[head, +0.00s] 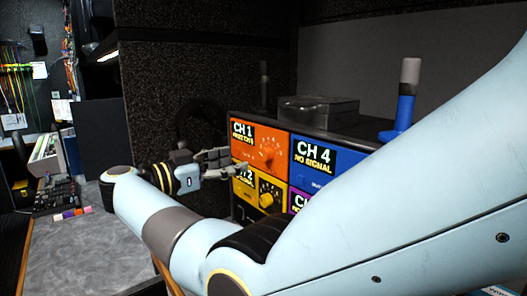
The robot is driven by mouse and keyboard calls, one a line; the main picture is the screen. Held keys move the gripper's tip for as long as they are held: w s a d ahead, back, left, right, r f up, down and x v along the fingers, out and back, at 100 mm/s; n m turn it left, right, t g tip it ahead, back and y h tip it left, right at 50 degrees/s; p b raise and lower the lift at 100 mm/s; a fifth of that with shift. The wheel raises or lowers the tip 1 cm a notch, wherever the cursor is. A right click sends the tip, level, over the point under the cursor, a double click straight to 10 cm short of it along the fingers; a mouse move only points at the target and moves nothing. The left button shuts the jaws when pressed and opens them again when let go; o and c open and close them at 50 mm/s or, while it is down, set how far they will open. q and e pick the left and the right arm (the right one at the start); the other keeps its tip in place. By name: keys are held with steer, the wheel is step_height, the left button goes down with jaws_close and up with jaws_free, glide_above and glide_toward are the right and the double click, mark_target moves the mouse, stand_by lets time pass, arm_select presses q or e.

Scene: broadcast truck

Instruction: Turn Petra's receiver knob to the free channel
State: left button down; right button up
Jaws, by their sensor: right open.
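A rack of coloured receivers stands right of centre. The orange receiver (247,155) reads CH 1, with a small second line I cannot read, and has an orange knob (268,152). Below it is a yellow receiver (243,187), seemingly CH 2, with a dark knob (268,191). The blue receiver (345,165) reads CH 4 NO SIGNAL; my arm hides its lower right. A purple receiver (297,202) is mostly hidden. I cannot tell which is Petra's. My right gripper (238,165) is open in front of the orange and yellow panels, left of their knobs; contact is unclear. My left gripper is not in view.
A blue handheld microphone (406,95) and a dark metal box (318,110) stand on the rack. A grey counter (85,255) at left carries a control panel (46,158) and small coloured cylinders (72,213). My right arm covers much of the foreground.

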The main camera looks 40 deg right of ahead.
mark_target(263, 155)
steer(key=d, duration=0.2)
steer(key=d+p, duration=0.1)
steer(key=d, duration=0.1)
steer(key=s+d, duration=0.1)
steer(key=d, duration=0.2)
steer(key=shift+p, duration=0.4)
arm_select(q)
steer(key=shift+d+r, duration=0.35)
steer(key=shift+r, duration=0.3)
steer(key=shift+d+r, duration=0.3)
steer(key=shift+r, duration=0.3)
arm_select(e)
steer(key=shift+d, duration=0.7)
steer(key=c, duration=0.3)
jaws_close()
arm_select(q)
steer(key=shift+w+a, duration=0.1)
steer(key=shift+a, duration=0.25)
